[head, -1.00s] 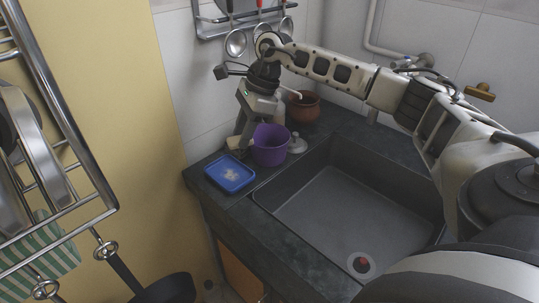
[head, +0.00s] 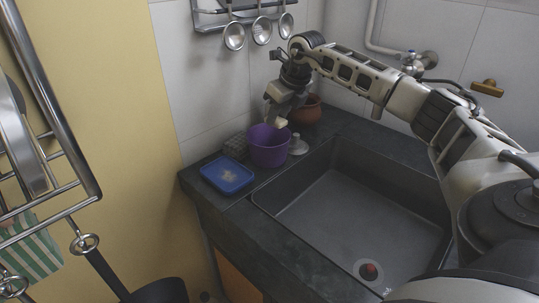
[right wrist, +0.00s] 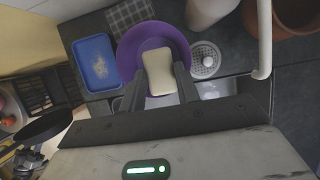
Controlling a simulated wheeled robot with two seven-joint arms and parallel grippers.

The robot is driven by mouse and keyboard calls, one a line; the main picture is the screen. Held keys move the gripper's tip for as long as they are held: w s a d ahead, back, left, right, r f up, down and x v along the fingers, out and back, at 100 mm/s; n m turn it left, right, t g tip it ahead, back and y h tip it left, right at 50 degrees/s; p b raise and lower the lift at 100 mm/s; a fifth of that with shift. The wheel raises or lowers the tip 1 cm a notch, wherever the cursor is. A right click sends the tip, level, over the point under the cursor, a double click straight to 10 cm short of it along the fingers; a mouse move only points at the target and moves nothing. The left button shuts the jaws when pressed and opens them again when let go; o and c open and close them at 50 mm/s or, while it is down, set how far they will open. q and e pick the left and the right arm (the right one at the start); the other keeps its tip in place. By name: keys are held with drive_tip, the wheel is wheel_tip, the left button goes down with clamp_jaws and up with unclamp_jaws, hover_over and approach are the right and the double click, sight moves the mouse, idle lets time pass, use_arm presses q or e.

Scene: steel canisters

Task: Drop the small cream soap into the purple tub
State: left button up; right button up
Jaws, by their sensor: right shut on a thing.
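The small cream soap (head: 281,122) is held between the fingers of my right gripper (head: 275,112), just above the purple tub (head: 268,153). In the right wrist view the soap (right wrist: 158,72) sits between the two fingertips, with the tub's purple rim (right wrist: 128,52) around and below it. The soap covers part of the tub's inside, and the rest of the visible bottom looks empty. The tub stands upright on the dark counter beside the sink. My left gripper is not in view.
A blue tray (head: 207,170) lies left of the tub, with a grey checkered pad (head: 236,147) behind it. A strainer (head: 298,147) and a terracotta pot (head: 307,112) stand to the right. The sink (head: 350,215) opens in front; ladles (head: 262,32) hang above.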

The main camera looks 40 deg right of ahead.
sight(280, 120)
wheel_tip(280, 120, down, 3)
drive_tip(key=shift+r+b, duration=0.15)
drive_tip(key=shift+b, duration=0.6)
drive_tip(key=shift+f, duration=0.25)
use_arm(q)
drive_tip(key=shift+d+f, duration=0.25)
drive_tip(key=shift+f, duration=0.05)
use_arm(e)
drive_tip(key=shift+r, duration=0.1)
drive_tip(key=o, duration=1)
drive_tip(key=shift+o, duration=0.2)
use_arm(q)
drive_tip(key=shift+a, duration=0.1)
use_arm(e)
drive_tip(key=v, duration=1.6)
